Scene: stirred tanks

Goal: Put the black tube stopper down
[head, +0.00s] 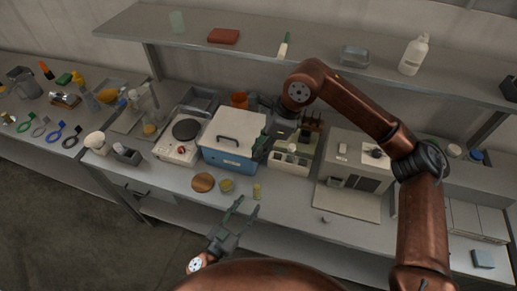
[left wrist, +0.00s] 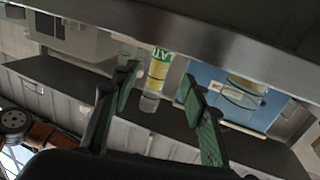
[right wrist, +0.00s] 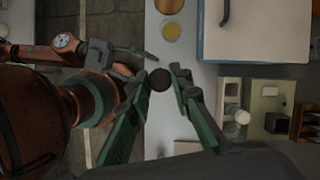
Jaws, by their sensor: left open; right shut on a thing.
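The black tube stopper (right wrist: 160,80) is a small dark round piece between the fingertips of my right gripper (right wrist: 164,76). In the head view my right gripper (head: 262,147) is above the bench, in front of the blue and white box; the stopper cannot be made out there. A clear tube with yellow contents and a green-lettered label (left wrist: 157,72) shows between the open fingers of my left gripper (left wrist: 158,90). In the head view this tube (head: 257,191) is near the bench's front edge, and my left gripper (head: 240,207) is open in front of that edge.
The blue and white box (head: 229,157), the hot plate (head: 184,137) and a pale rack (head: 290,160) stand behind. A brown round mat (head: 203,182) and a small yellow dish (head: 226,185) lie left of the tube. Bare bench shows to the tube's right.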

